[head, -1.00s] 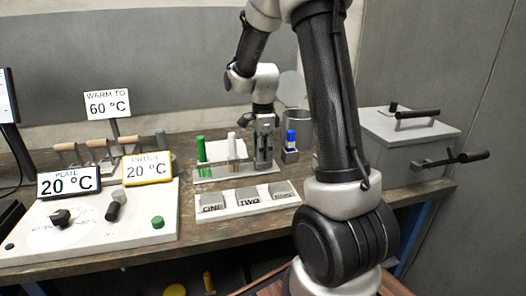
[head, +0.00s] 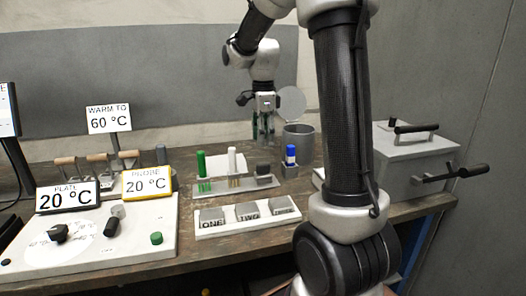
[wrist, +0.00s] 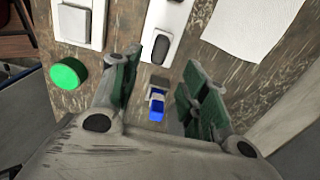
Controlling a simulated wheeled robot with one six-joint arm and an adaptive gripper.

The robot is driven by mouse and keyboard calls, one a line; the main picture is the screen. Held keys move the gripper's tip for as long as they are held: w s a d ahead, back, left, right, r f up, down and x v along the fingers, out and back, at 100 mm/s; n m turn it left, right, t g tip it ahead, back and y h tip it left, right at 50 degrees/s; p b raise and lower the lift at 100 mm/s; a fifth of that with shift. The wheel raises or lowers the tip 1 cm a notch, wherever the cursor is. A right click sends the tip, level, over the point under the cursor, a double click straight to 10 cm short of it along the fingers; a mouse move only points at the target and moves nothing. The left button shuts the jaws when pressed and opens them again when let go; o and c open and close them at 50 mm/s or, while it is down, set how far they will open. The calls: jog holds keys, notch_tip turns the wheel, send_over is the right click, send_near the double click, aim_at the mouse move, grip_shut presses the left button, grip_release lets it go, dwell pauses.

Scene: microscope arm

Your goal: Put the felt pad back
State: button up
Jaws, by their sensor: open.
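The felt pad, which I take to be the dark grey block (head: 264,172), sits at the right end of the light rack (head: 235,188), beside the white and green pens. In the wrist view a dark rounded block (wrist: 160,48) on a pale strip looks like the same pad. My gripper (head: 263,138) hangs above and behind the rack, fingers down, open and empty. The pad's underside is hidden.
A tray of labelled blocks (head: 247,225) lies in front. A grey box (head: 408,150) with black handles stands at right.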

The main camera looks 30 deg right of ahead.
jog(key=s+a+r+n+t, duration=0.25)
jog(key=s+r+n, duration=0.45)
jog(key=s+n, duration=0.4)
jog(key=s+a+f+n+t, duration=0.1)
jog(key=s+n, duration=0.4)
jog(key=s, duration=0.1)
jog(key=s+a+f+n+t, duration=0.1)
jog(key=s+n, duration=0.4)
jog(key=s, duration=0.1)
jog(key=shift+s+a+f, duration=0.3)
jog(key=shift+s+f, duration=0.05)
